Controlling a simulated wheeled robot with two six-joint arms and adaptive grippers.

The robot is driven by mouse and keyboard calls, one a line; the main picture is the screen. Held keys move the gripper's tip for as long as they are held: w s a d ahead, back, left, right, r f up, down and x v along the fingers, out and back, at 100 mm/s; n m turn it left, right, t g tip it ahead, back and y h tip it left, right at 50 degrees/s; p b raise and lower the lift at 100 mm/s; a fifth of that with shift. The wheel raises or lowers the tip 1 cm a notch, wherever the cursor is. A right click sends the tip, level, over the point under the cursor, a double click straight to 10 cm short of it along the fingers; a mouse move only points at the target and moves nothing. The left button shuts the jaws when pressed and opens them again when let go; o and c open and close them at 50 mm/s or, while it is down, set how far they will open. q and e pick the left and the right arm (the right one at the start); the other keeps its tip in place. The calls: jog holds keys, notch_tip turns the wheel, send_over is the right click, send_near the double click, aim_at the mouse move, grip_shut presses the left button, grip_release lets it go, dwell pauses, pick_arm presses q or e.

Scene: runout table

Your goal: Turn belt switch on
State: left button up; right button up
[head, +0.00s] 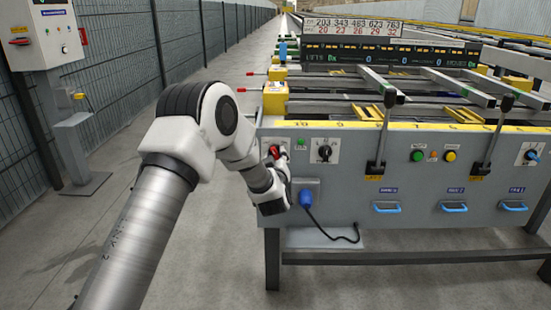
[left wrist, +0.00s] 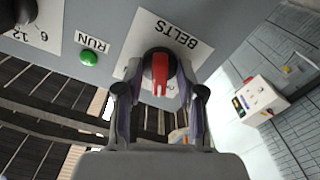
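The belt switch is a black rotary knob with a red handle (left wrist: 161,72) on a white plate labelled BELTS (left wrist: 181,30). In the head view its red handle (head: 273,152) shows at the left end of the grey table front, partly hidden by my left gripper (head: 279,168). In the left wrist view my left gripper (left wrist: 160,98) is open, with one finger on each side of the red handle. I see gaps between the fingers and the handle; whether anything touches is unclear. My right gripper is not in view.
A green RUN light (left wrist: 89,58) and a dial (head: 324,150) sit beside the switch. A blue plug (head: 306,198) with a black cable is below. Two black levers (head: 383,135) (head: 492,135) stand further right. A control box (head: 47,33) on a post stands by the fence.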

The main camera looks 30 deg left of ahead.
pick_arm(q)
grip_shut()
jog(key=shift+r+m+p, duration=0.2)
jog(key=shift+m+p, duration=0.5)
jog(key=shift+p, duration=0.4)
jog(key=m+p, duration=0.7)
jog(key=p, duration=0.1)
jog(key=shift+m, duration=0.4)
jog(key=m+p, duration=0.2)
jog(key=m, duration=0.1)
jog(key=shift+a+f+m+p, duration=0.1)
jog(key=shift+f+m+p, duration=0.05)
jog(key=shift+m+p, duration=0.7)
